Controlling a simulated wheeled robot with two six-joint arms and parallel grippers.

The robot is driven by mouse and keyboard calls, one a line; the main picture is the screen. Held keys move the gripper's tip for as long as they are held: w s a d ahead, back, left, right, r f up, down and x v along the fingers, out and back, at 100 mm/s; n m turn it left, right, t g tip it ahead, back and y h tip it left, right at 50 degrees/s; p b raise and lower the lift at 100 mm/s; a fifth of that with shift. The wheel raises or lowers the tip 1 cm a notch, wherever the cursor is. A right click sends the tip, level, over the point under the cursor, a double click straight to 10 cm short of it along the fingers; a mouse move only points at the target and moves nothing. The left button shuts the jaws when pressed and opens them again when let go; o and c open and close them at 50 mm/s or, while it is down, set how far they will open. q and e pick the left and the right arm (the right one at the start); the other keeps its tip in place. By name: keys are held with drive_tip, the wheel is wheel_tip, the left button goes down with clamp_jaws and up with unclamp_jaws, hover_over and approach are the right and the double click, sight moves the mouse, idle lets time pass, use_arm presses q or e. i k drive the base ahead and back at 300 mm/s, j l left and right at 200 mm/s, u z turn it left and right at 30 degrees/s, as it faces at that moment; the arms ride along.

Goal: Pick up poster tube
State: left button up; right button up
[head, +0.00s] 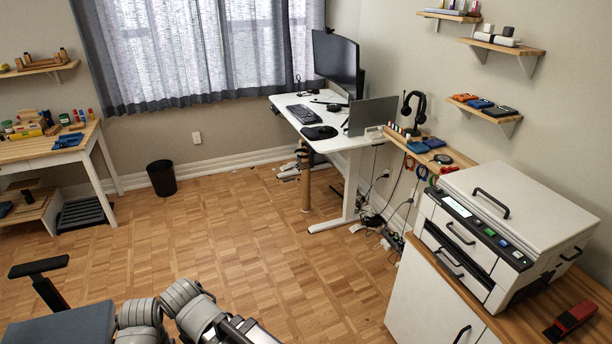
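A slim brown tube, which looks like the poster tube (306,185), stands upright on the floor at the front left side of the white standing desk (337,142). Its upper part is near the desk's edge, with dark bands around it; I cannot tell whether it touches the desk. Grey links of my own arm show at the bottom of the head view, far from the tube. Neither gripper shows in the head view.
Open parquet floor (230,225) lies between me and the desk. A chair (62,322) stands at the lower left. A black bin (161,178) stands by the wall. A cabinet (420,300) with a printer (500,235) is on the right. Cables (375,218) lie under the desk.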

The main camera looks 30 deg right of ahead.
sight(306, 173)
drive_tip(key=i+z, duration=0.35)
drive_tip(key=i, duration=1.8)
drive_tip(key=i+j+z, duration=0.1)
drive_tip(key=i+z, duration=0.3)
drive_tip(key=i+j+z, duration=0.35)
drive_tip(key=i, duration=0.25)
drive_tip(key=i+j+z, duration=0.15)
drive_tip(key=z, duration=0.3)
drive_tip(key=i+j+z, duration=0.25)
drive_tip(key=z, duration=0.15)
drive_tip(key=i+j+z, duration=0.15)
drive_tip(key=j+z, duration=0.15)
drive_tip(key=z, duration=0.15)
drive_tip(key=i+j+z, duration=0.1)
drive_tip(key=j+z, duration=0.3)
drive_tip(key=i+j+z, duration=0.1)
drive_tip(key=j+z, duration=0.35)
drive_tip(key=j, duration=0.2)
